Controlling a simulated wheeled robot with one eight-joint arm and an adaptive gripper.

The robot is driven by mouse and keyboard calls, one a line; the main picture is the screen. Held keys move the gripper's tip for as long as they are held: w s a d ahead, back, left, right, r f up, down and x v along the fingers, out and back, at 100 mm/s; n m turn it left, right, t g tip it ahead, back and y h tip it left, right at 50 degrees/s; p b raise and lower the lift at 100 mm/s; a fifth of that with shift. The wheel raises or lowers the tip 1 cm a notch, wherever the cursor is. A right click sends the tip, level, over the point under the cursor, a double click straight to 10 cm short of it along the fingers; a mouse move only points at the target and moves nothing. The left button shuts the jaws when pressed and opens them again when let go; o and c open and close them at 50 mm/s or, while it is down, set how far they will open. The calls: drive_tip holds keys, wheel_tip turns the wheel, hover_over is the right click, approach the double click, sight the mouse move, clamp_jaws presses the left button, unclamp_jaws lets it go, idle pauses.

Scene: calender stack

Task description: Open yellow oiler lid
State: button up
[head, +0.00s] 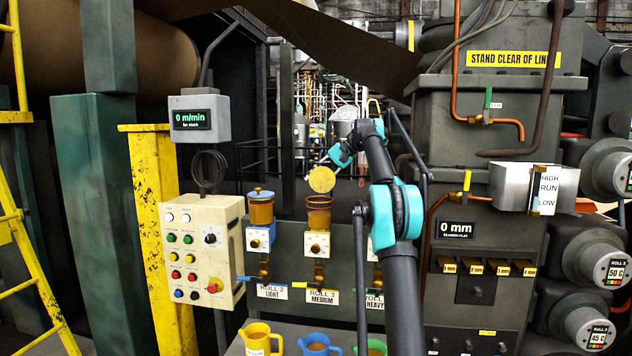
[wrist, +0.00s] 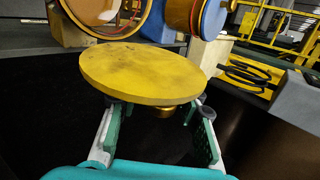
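The yellow oiler lid (head: 322,180) is a round disc standing tilted up above the middle amber oiler cup (head: 319,216), whose red rim shows uncovered. In the wrist view the lid (wrist: 142,72) fills the space before my gripper, with the cup's open round mouth (wrist: 128,22) beyond it. My gripper (wrist: 160,118) has its fingers spread apart just behind the lid. A small brass knob (wrist: 168,111) under the lid sits between the fingers, with gaps visible. Whether a fingertip touches the lid is hidden. In the head view my gripper (head: 337,160) is just above right of the lid.
An amber oiler with a blue lid (head: 260,205) stands left of the middle one. My arm hides most of the right oiler. A control box (head: 204,250) is further left. Yellow (head: 259,338) and blue (head: 318,343) jugs stand below. A machine cabinet (head: 490,130) rises at right.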

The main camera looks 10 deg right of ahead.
sight(322, 174)
drive_tip(key=shift+r, duration=0.1)
drive_tip(key=shift+d+r, duration=0.15)
drive_tip(key=shift+d, duration=0.1)
drive_tip(key=shift+v, duration=1.2)
drive_tip(key=s+d, duration=0.3)
drive_tip(key=d, duration=0.8)
drive_tip(key=shift+d, duration=0.35)
